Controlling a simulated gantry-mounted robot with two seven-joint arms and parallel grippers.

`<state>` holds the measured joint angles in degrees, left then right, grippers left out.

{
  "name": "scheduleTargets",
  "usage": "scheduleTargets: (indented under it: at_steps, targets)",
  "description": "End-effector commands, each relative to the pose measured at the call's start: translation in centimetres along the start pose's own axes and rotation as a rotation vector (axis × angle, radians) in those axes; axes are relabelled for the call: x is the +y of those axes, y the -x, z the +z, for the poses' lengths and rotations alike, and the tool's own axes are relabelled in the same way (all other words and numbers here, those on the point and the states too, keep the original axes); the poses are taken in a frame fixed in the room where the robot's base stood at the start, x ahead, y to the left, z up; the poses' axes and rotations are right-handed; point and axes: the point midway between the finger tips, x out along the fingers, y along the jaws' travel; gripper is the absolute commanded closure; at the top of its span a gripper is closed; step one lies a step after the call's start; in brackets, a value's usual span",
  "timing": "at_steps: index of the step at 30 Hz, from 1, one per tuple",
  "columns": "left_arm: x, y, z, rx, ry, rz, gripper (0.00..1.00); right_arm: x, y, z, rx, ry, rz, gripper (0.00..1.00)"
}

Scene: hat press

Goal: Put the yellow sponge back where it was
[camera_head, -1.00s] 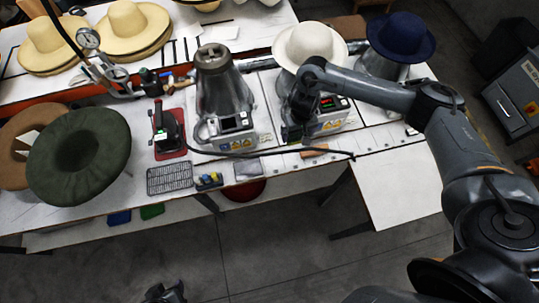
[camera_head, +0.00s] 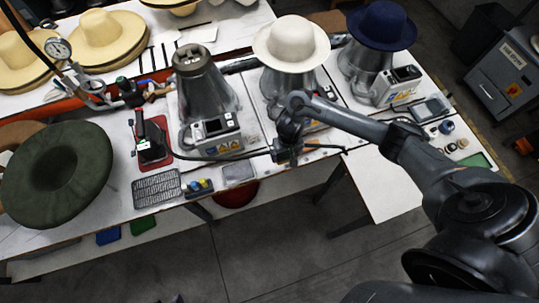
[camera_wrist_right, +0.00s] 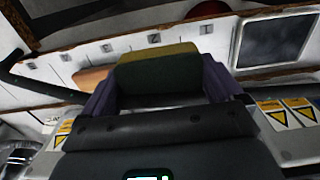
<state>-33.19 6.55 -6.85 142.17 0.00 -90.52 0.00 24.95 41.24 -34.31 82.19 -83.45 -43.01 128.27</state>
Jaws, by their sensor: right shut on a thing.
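The yellow sponge (camera_wrist_right: 158,72), yellow above and dark green below, sits between the two purplish fingers of my right gripper (camera_wrist_right: 160,84) in the right wrist view. The gripper is shut on it. In the head view my right gripper (camera_head: 286,153) is over the front edge of the table (camera_head: 215,193), in front of the press under the white hat. The sponge cannot be made out there. I cannot tell whether the sponge touches anything below. My left gripper is not clearly in view.
The white hat (camera_head: 291,42) is on one press, and a bare steel cone (camera_head: 203,80) stands left of it. A black cable (camera_head: 225,158) runs along the front. A grey tray (camera_head: 238,173) and a black grid mat (camera_head: 157,187) lie near the edge. A side table (camera_head: 385,185) is clear.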

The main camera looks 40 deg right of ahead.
Motion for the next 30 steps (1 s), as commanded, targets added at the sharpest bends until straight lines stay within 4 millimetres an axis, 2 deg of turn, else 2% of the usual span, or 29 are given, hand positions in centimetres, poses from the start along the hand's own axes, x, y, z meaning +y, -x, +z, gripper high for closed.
scheduleTargets:
  at_steps: [1, 3, 11, 17, 25, 30]
  targets:
    - [0.1, -1.0, 0.3, 0.000, 0.001, 0.000, 0.61, -1.2, -1.2, -0.7, 0.000, -0.002, -0.004, 0.31]
    - [0.1, -1.4, 0.5, -0.001, 0.000, 0.000, 0.61, -2.3, -1.9, -1.4, 0.000, -0.001, -0.003, 0.31]
    - [0.1, -2.4, 0.8, -0.002, -0.001, -0.001, 0.61, -5.0, -3.6, -3.0, -0.001, 0.001, 0.000, 0.31]
    - [0.0, -2.7, 0.9, -0.003, -0.006, -0.004, 0.61, -5.4, -4.3, -3.3, 0.000, 0.000, 0.002, 0.31]
    - [-0.1, -3.9, 1.4, -0.003, -0.011, -0.008, 0.61, -5.3, -7.5, -3.3, 0.000, 0.000, 0.002, 0.31]
    - [-0.1, -3.9, 1.4, -0.004, -0.010, -0.007, 0.61, -5.4, -7.8, -3.3, 0.001, 0.001, 0.001, 0.31]
